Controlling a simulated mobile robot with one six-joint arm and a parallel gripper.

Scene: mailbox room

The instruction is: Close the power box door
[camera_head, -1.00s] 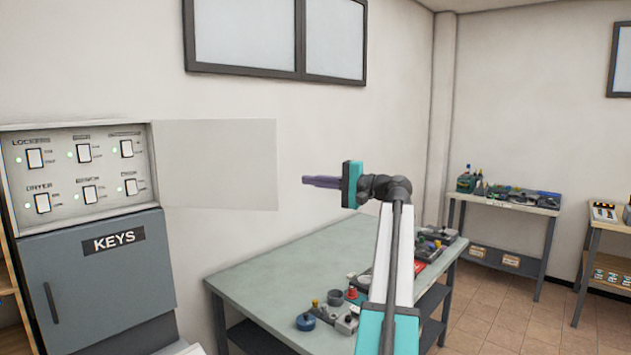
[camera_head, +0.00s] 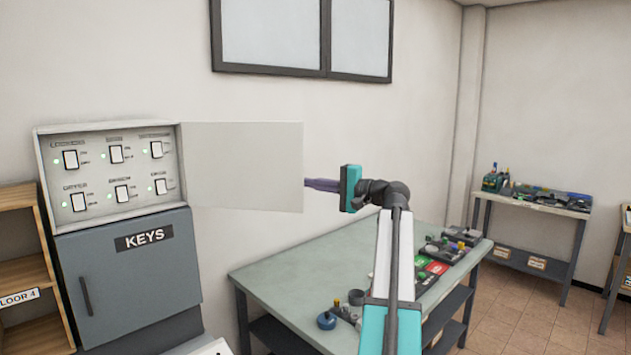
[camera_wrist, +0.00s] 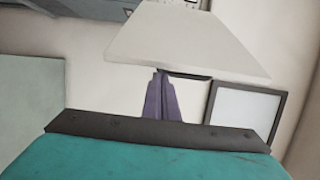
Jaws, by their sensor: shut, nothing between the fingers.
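The power box (camera_head: 108,165) is on the wall at the left, with several white switches and small green lights on its panel. Its pale grey door (camera_head: 243,166) stands wide open to the right, hinged at the box's right edge. My gripper (camera_head: 312,184) is shut and empty, pointing left. Its purple fingertips are at the door's outer right edge, and the tips are partly hidden behind the door. In the wrist view the door (camera_wrist: 190,42) spans the top, just beyond the shut fingers (camera_wrist: 161,85). I cannot tell whether they touch it.
A dark grey KEYS cabinet (camera_head: 127,275) sits below the power box. A grey-green table (camera_head: 300,275) with loose parts stands under my arm. A wooden shelf (camera_head: 25,270) is at the left edge.

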